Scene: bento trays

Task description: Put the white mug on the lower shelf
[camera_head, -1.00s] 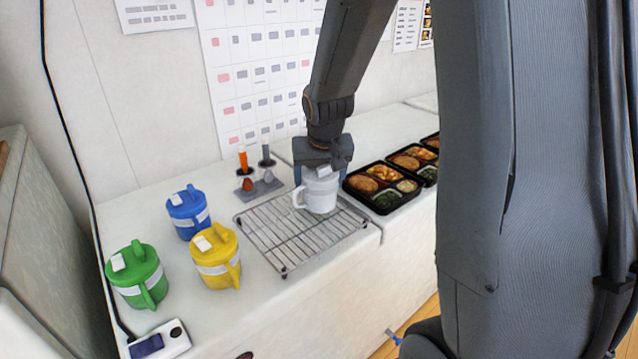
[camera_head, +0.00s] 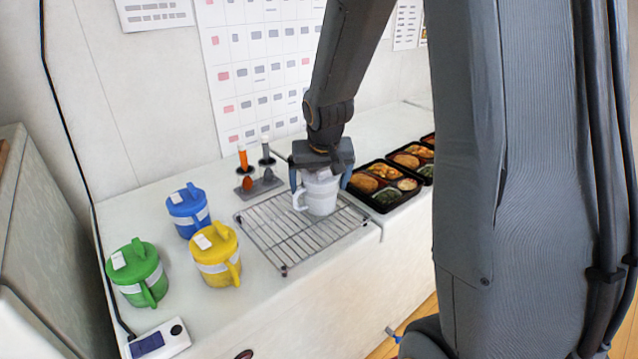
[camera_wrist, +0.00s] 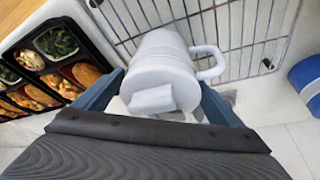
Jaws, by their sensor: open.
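The white mug (camera_head: 319,194) stands upright on the right part of a wire rack (camera_head: 290,240) on the counter, with its handle toward the left. In the wrist view the white mug (camera_wrist: 164,72) lies between the two fingers, with its lid and a pale tab toward me. My gripper (camera_head: 320,184) is over the mug from above, its blue fingers open on either side of it. In the wrist view my gripper (camera_wrist: 160,95) shows a finger on each side of the mug, apparently with gaps. No lower shelf can be made out.
Blue (camera_head: 188,210), yellow (camera_head: 216,254) and green (camera_head: 137,272) lidded mugs stand left of the rack. Black bento trays (camera_head: 383,187) lie close to the right of my gripper. A small holder (camera_head: 259,184) with utensils stands behind the rack. A power strip (camera_head: 158,340) is at the front left.

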